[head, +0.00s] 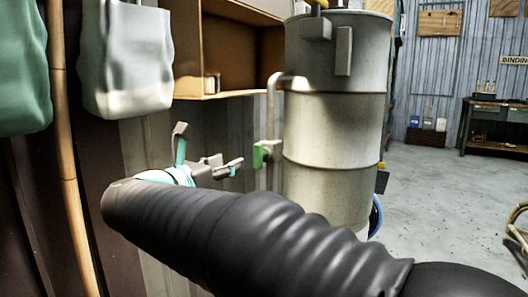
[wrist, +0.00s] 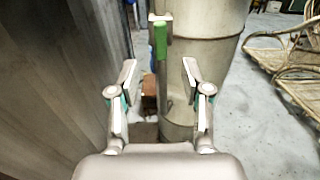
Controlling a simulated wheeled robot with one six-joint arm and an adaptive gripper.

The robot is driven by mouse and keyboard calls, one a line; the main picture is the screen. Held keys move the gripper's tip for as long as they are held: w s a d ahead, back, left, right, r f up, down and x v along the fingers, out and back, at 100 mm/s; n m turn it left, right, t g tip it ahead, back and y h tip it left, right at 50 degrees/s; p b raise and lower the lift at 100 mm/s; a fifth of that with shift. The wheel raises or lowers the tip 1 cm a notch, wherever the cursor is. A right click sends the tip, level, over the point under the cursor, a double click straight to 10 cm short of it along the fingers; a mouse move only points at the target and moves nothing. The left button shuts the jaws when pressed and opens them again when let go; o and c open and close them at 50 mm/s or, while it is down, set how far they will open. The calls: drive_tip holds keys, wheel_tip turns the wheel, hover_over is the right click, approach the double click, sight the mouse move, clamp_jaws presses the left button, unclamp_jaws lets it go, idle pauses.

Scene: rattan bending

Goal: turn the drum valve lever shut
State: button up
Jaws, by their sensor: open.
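The grey drum (head: 335,120) stands upright right of centre in the head view. A pipe (head: 271,108) bends down from its left side to a valve with a short green lever (head: 260,155). In the wrist view the green lever (wrist: 161,42) is a narrow upright bar at top centre, in front of the drum (wrist: 205,70). My gripper (head: 210,146) is left of the lever in the head view, apart from it. In the wrist view my gripper (wrist: 159,68) is open and empty, its fingers spread to either side below the lever's image. My arm hides the drum's lower left.
A wooden cabinet (head: 237,50) hangs behind the drum's left side. Bags (head: 126,60) and a bamboo pole (head: 65,150) are at the left. A dark wall (wrist: 55,80) runs close on the left. Rattan frames (wrist: 285,60) lie on the right. Open floor (head: 435,185) lies right of the drum.

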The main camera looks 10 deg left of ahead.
sight(256, 150)
drive_tip(key=x, duration=1.3)
drive_tip(key=shift+w+d+p, duration=0.2)
drive_tip(key=shift+w+p, duration=0.1)
clamp_jaws()
